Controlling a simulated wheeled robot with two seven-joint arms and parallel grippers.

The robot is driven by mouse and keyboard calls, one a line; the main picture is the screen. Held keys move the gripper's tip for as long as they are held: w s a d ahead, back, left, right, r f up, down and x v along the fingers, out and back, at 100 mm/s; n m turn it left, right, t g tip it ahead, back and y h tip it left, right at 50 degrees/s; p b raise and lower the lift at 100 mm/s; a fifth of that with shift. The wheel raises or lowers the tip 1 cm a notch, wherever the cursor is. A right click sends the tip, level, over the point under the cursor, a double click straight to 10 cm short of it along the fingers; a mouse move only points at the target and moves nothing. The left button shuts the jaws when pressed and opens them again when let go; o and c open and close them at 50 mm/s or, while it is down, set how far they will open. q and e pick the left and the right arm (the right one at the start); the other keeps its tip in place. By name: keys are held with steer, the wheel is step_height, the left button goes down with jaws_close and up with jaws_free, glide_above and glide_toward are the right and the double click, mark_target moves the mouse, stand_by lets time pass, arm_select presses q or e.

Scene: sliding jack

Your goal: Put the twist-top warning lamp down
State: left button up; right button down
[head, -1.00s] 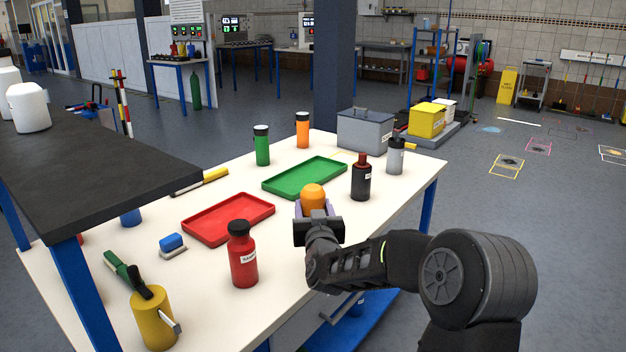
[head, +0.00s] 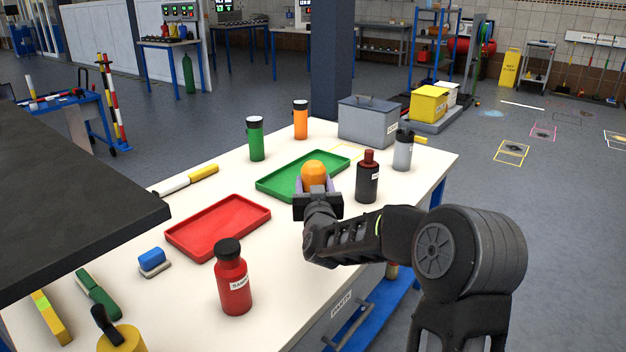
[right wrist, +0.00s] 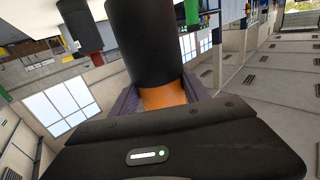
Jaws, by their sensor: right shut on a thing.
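The warning lamp (head: 314,172) shows as an orange dome in the head view. My right gripper (head: 315,187) is shut on it, with a purple-grey finger on each side. In the right wrist view the lamp has a wide black part (right wrist: 143,40) and an orange band (right wrist: 163,97) between the fingers. In the head view the lamp overlaps the near right edge of the green tray (head: 268,190). Whether it touches anything below cannot be told, as my gripper and arm hide its lower side. My left gripper is in neither view.
On the white bench (head: 290,255) a dark bottle (head: 367,180) stands right of the lamp, with a grey bottle (head: 403,152) and grey box (head: 368,124) behind. A red tray (head: 218,227) and red bottle (head: 233,280) are at left.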

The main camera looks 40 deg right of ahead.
steer(key=shift+s+a+r, duration=0.1)
steer(key=shift+r, duration=0.05)
steer(key=shift+f, duration=0.2)
steer(key=shift+f+b, duration=1.9)
steer(key=shift+f, duration=1.4)
steer(key=shift+f+b, duration=0.55)
steer(key=shift+b, duration=0.1)
steer(key=shift+c, duration=2.2)
jaws_free()
steer(key=v, duration=0.7)
steer(key=shift+s+a, duration=0.2)
steer(key=shift+s, duration=0.1)
